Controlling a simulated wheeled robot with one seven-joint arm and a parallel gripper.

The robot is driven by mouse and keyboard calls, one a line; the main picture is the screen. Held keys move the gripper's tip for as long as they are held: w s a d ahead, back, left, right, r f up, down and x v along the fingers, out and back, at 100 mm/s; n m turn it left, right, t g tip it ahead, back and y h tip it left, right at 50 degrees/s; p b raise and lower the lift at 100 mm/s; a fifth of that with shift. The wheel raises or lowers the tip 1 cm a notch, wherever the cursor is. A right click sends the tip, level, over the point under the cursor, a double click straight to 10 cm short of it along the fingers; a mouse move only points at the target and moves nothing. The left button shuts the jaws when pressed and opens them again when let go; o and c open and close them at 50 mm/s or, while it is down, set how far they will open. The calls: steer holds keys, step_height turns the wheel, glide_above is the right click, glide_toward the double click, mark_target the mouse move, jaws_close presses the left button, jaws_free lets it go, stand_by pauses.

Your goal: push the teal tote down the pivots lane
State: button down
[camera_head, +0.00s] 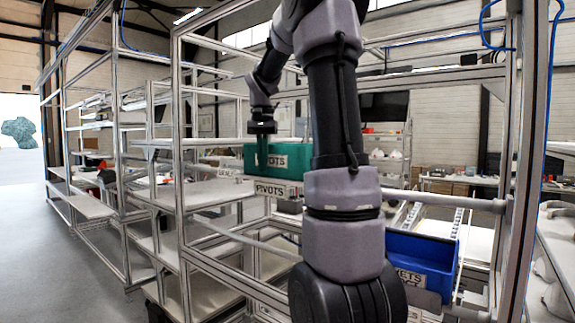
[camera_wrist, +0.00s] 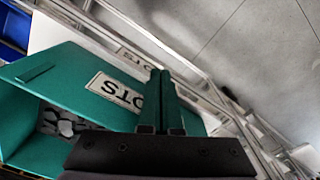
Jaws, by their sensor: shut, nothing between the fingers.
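The teal tote (camera_head: 291,152) sits on the rack, behind a rail plate reading PIVOTS (camera_head: 278,189). My arm hides its right part in the head view. In the wrist view the tote (camera_wrist: 75,75) fills the left side, with a white label (camera_wrist: 115,90) ending in "OTS" and grey parts (camera_wrist: 60,122) inside.
A blue tote (camera_head: 425,258) with a partly hidden label sits lower right on the rack. Metal posts (camera_head: 182,130) and rails surround the lanes. Pale shelves (camera_head: 190,192) stand to the left. The grey floor (camera_head: 45,260) at far left is clear.

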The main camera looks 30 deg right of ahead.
steer(key=shift+w+d, duration=0.8)
steer(key=shift+d, duration=1.35)
steer(key=shift+w+d, duration=0.8)
steer(key=shift+d, duration=1.4)
steer(key=shift+w+d, duration=0.8)
steer(key=shift+d, duration=1.35)
step_height(320, 180, up, 8)
steer(key=s+a, duration=0.1)
steer(key=a, duration=0.2)
steer(key=s+a+n+t, duration=0.2)
steer(key=s+a+t, duration=0.1)
steer(key=s+a, duration=0.9)
steer(key=s+a+f+n+t+y, duration=0.1)
steer(key=s+a+f+t, duration=0.3)
steer(key=s+a+f, duration=0.5)
steer(key=shift+s+a+f+n+y, duration=0.2)
steer(key=shift+s+a+n+y, duration=0.25)
steer(key=shift+s+a, duration=0.8)
